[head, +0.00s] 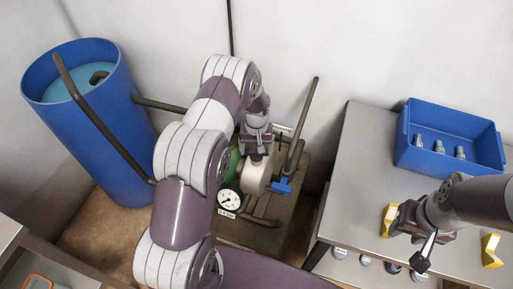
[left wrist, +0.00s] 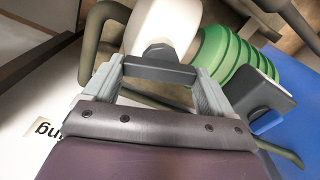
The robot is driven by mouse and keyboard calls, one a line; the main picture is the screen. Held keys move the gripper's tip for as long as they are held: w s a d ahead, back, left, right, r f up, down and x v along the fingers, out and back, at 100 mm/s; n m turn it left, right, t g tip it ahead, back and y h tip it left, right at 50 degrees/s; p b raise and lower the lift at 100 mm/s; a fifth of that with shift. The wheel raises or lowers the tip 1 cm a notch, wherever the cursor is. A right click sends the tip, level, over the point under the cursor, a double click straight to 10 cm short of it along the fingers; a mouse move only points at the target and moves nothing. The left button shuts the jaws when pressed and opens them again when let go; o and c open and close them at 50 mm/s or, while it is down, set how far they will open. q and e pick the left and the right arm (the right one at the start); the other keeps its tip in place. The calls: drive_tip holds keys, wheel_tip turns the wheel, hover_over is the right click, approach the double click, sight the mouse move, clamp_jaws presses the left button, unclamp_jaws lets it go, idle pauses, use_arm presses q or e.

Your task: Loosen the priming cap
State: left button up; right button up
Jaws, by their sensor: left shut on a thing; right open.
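The priming cap (left wrist: 158,52) is a dark grey plug with a crossbar on top of the white pump body (left wrist: 165,22). In the head view the white pump body (head: 258,176) stands beside a green motor (head: 235,160). My left gripper (left wrist: 160,72) is shut on the cap's crossbar, with one finger at each end. In the head view my left gripper (head: 257,138) comes down over the pump from above, and hides part of the cap. My right gripper (head: 409,245) is open over the grey table at the right, apart from the pump.
A pressure gauge (head: 229,200), a blue valve handle (head: 283,186) and upright pipes crowd the pump. A blue barrel (head: 120,120) stands left. The grey table (head: 365,150) bears a blue bin (head: 409,165) with several fittings, and yellow blocks (head: 491,250) near my right gripper.

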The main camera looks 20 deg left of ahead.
use_arm(q)
drive_tip(key=n, duration=1.1)
drive_tip(key=shift+b, duration=0.3)
drive_tip(key=shift+r+n, duration=0.1)
drive_tip(key=shift+n, duration=1.9)
drive_tip(key=o, duration=0.8)
drive_tip(key=shift+o, duration=0.2)
wheel_tip(320, 180, up, 13)
